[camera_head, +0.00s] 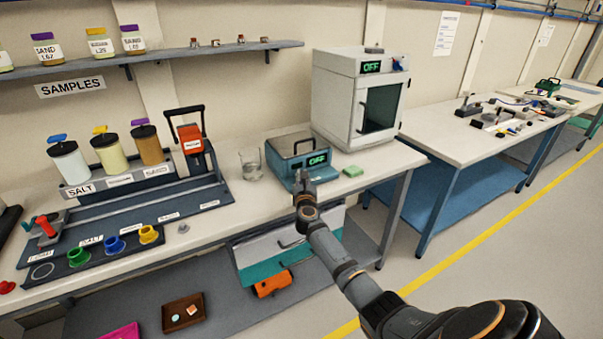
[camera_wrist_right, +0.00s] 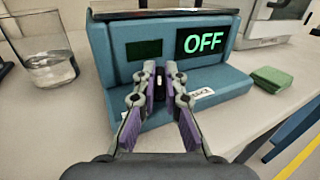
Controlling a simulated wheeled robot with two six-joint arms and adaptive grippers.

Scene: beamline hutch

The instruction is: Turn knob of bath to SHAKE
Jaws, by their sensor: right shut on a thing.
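The bath (camera_head: 282,160) is a blue box on the bench with a lit display reading OFF. In the right wrist view the bath (camera_wrist_right: 115,58) fills the middle, and its display (camera_wrist_right: 203,41) also reads OFF. My right gripper (camera_head: 302,182) is at the bath's front face. In the wrist view my right gripper (camera_wrist_right: 160,70) is shut on the dark knob (camera_wrist_right: 159,87), which has a pale mark pointing about straight up. A small white label (camera_wrist_right: 201,94) is right of the knob, partly hidden and too small to read surely. My left gripper is out of view.
A glass beaker (camera_head: 250,163) with clear liquid stands left of the bath. A green sponge-like block (camera_head: 353,171) lies to its right. A white oven-like cabinet (camera_head: 340,95), display OFF, stands behind right.

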